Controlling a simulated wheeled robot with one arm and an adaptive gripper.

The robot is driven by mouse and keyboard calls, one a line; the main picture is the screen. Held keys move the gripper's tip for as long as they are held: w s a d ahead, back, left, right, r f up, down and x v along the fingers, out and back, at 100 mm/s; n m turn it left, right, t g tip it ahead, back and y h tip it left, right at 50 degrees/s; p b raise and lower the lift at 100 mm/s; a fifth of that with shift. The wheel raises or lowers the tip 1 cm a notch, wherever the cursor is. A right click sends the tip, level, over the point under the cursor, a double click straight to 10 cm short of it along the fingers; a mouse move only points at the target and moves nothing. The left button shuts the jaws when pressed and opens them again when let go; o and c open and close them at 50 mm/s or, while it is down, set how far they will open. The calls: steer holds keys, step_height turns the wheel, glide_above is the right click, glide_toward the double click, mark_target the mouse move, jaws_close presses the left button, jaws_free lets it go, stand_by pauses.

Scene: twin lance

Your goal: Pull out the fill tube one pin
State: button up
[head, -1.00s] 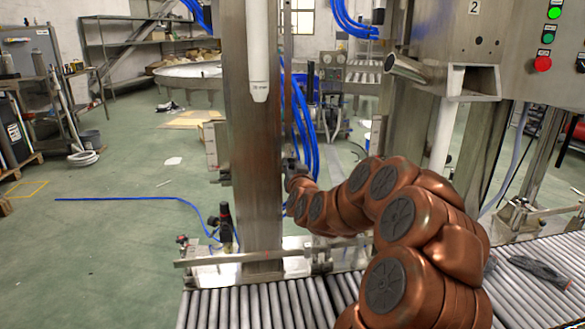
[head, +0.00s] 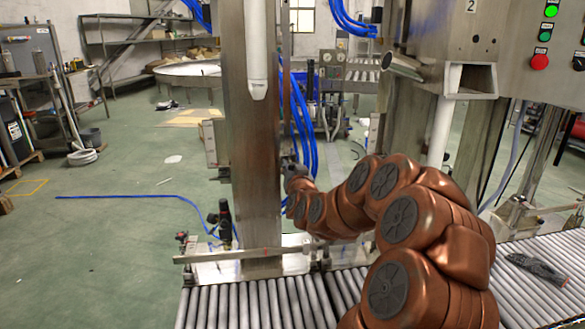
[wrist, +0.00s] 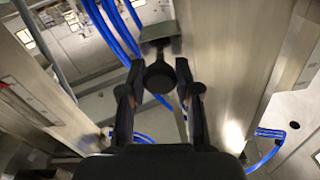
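A dark pin with a round knob (wrist: 160,78) and a block-like mount (wrist: 160,32) behind it show in the wrist view. My gripper (wrist: 160,68) has its two black fingers on either side of the knob, with narrow gaps visible at both sides. It looks open, not closed on the knob. In the head view my gripper is beside the steel column (head: 252,150), and its fingers and the pin are hidden or too small to make out. A white tube (head: 257,50) hangs in front of the column. Another white tube (head: 441,130) hangs farther right.
Blue hoses (head: 305,130) run close behind the gripper; they also show in the wrist view (wrist: 120,30). A roller conveyor (head: 255,305) lies below my arm. A control panel with buttons (head: 540,62) is at upper right. The green floor at left is mostly open.

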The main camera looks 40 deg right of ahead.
steer(key=o, duration=0.5)
steer(key=shift+s, duration=0.1)
steer(key=shift+v, duration=3.75)
